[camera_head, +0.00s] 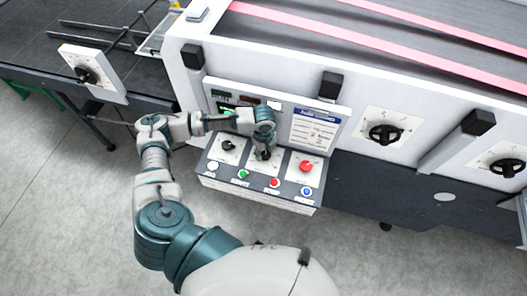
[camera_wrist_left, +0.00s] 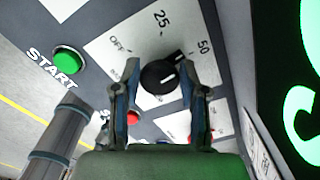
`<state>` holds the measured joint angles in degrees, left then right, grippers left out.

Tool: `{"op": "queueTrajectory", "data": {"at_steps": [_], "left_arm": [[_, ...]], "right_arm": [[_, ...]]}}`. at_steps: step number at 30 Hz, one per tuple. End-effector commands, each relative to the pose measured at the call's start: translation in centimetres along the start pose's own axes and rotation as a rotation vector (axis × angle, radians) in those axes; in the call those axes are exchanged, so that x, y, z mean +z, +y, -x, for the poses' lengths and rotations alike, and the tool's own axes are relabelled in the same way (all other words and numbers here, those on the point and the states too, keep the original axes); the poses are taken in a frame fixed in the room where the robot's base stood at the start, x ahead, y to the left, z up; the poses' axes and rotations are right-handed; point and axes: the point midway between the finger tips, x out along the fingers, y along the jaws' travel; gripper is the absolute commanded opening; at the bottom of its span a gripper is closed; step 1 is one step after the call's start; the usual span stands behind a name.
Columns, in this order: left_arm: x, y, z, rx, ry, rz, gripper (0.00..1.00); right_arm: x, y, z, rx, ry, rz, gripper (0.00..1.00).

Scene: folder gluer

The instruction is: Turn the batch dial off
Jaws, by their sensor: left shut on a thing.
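The batch dial (camera_wrist_left: 158,77) is a black round knob on a white plate marked OFF, 25 and 50 in the left wrist view. Its raised grip appears to point towards the 50 mark. My left gripper (camera_wrist_left: 163,88) has one finger on each side of the knob and is shut on it. In the head view my left gripper (camera_head: 264,146) reaches down to the middle plate of the control panel (camera_head: 252,186), and the dial (camera_head: 264,155) is partly hidden beneath it. My right gripper is not in view.
Another black dial (camera_head: 227,146) sits left of the gripper and a red knob (camera_head: 306,166) right of it. A green START button (camera_head: 243,174), a red button (camera_head: 275,183) and a blue button (camera_head: 306,191) line the panel's front. Black handwheels (camera_head: 384,134) are farther right.

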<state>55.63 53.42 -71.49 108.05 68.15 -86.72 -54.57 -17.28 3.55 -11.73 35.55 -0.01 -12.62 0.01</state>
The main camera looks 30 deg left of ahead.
Motion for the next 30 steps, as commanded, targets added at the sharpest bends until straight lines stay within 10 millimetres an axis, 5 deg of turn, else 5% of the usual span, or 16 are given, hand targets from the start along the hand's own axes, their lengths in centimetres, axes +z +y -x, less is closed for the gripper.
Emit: {"op": "queueTrajectory", "data": {"at_steps": [13, 30], "left_arm": [[-0.4, 0.1, -0.2, 0.004, 0.004, 0.079, 0.08], [-0.8, -0.1, 0.0, 0.000, 0.005, 0.569, 0.08]], "right_arm": [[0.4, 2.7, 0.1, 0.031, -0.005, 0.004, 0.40], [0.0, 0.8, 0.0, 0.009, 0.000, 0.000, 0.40]]}}
